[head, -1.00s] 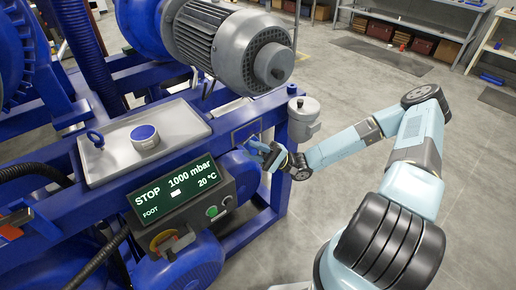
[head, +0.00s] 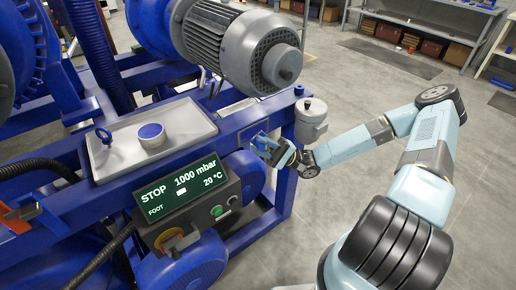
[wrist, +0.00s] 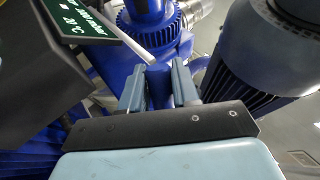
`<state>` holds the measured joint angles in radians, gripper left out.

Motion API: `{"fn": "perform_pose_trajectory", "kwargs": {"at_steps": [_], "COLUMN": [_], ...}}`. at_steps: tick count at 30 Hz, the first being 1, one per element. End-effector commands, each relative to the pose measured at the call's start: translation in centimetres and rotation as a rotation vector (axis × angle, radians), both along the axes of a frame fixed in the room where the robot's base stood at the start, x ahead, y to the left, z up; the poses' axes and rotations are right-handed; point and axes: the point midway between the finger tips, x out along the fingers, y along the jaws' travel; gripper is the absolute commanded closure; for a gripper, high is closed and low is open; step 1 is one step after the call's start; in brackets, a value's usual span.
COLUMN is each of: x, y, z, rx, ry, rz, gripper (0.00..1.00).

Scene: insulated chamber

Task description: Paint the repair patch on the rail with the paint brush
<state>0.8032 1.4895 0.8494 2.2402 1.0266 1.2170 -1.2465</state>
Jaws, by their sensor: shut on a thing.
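My gripper (head: 268,146) is at the front face of the blue rail (head: 228,124), near the rail's right end. In the wrist view its two pale blue fingers (wrist: 158,88) are closed on a blue piece (wrist: 158,86) that looks like the paint brush's handle. The brush's bristles cannot be made out. A small lighter rectangle, probably the repair patch (head: 253,129), shows on the rail's face just beside the gripper. The gripper partly hides it. I cannot tell whether the brush touches it.
A grey motor (head: 240,45) hangs above the rail. A control box reading STOP (head: 190,193) is at lower left. A grey tray (head: 110,165) with a round blue-topped knob lies on top. A grey canister (head: 311,118) stands close right of the gripper. Floor at right is clear.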

Motion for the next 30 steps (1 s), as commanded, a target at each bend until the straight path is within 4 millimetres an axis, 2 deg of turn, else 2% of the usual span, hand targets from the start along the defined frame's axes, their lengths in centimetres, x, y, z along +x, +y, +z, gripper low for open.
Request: {"fn": "perform_pose_trajectory", "kwargs": {"at_steps": [12, 20, 30], "x": [1.3, 1.0, -0.2], "y": [-2.1, -1.6, 0.5], "z": [0.0, 0.0, 0.0], "rx": [0.0, 0.001, 0.001], "ry": [0.0, 0.0, 0.002], "rz": [0.0, 0.001, 0.002], "gripper": [1.0, 1.0, 1.0]}}
